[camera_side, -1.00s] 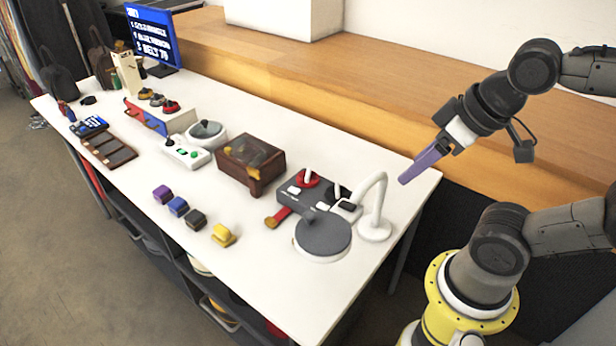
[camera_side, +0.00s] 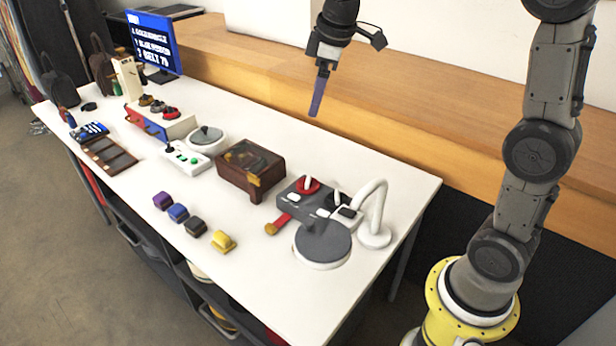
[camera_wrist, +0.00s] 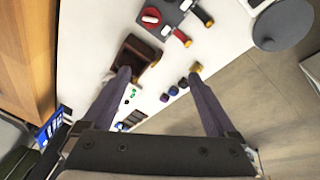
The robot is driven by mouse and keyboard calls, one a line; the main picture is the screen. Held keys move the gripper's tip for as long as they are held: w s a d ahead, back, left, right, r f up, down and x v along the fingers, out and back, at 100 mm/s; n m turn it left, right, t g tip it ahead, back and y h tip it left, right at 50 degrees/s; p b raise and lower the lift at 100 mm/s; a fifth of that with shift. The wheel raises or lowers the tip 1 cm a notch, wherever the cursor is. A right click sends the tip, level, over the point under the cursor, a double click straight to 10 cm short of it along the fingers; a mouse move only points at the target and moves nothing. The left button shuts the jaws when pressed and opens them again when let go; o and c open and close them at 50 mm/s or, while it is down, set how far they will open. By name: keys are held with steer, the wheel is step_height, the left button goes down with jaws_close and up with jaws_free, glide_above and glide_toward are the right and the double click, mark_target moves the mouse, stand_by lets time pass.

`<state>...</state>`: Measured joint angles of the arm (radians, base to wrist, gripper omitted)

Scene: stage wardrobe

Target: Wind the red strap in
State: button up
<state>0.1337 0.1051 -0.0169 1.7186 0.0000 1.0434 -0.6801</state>
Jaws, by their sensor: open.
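A short red strap (camera_side: 284,219) with a gold-coloured end sticks out over the table from the front of a dark grey device (camera_side: 296,193). The device carries a red knob (camera_side: 309,186), white buttons and dark controls. In the wrist view a red strap (camera_wrist: 180,35) shows beside the device (camera_wrist: 173,14) near the top, with the red knob (camera_wrist: 150,18) to its left. My gripper (camera_side: 317,104) is high above the back edge of the table, apart from everything. In the wrist view its purple fingers (camera_wrist: 160,77) are spread and empty.
A round grey disc (camera_side: 323,241) and a white curved stand (camera_side: 376,233) sit beside the device. A brown wooden box (camera_side: 249,170) stands left of it. Several coloured blocks (camera_side: 178,212) line the front. A wooden ledge (camera_side: 400,130) runs behind the table (camera_side: 300,310).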

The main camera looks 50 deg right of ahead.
steer(key=w+d+f+g, duration=0.2)
steer(key=w+d+f, duration=0.2)
steer(key=w+f, duration=0.4)
steer(key=g, duration=0.1)
glide_toward(308, 179)
steer(key=shift+m, duration=0.3)
step_height(308, 179, down, 9)
steer(key=shift+w+d, duration=0.1)
steer(key=c, duration=1.4)
steer(key=shift+o, duration=0.2)
